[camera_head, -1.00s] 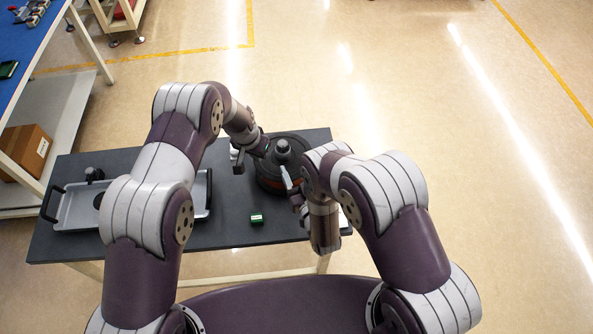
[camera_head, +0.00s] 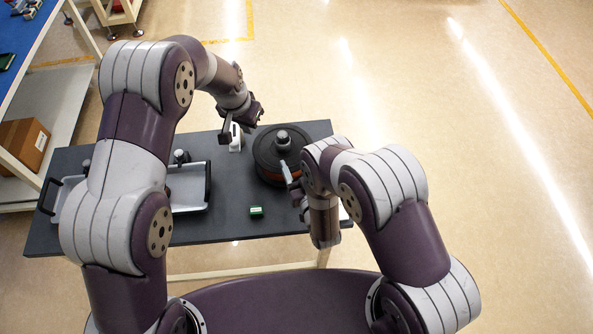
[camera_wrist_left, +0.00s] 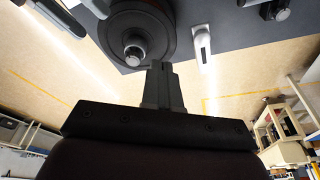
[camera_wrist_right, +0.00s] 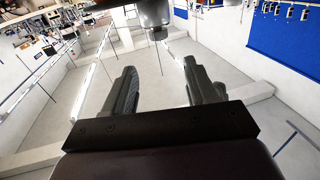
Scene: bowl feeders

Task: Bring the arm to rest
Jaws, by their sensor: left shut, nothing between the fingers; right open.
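My left gripper (camera_head: 228,131) is raised above the far part of the dark table (camera_head: 110,243), left of the bowl feeder. In the left wrist view its fingers (camera_wrist_left: 161,68) are together and hold nothing. My right gripper (camera_head: 294,184) is above the table's right part, close to the feeder in the picture. In the right wrist view its fingers (camera_wrist_right: 160,75) are apart with an empty gap. My left arm (camera_head: 128,145) hides part of the table's left side.
The round dark bowl feeder (camera_head: 268,160) with an orange band stands at the table's right. A white upright device (camera_head: 236,142) stands beside it. A small green block (camera_head: 256,211) lies near the front. A grey tray (camera_head: 187,203) is at left.

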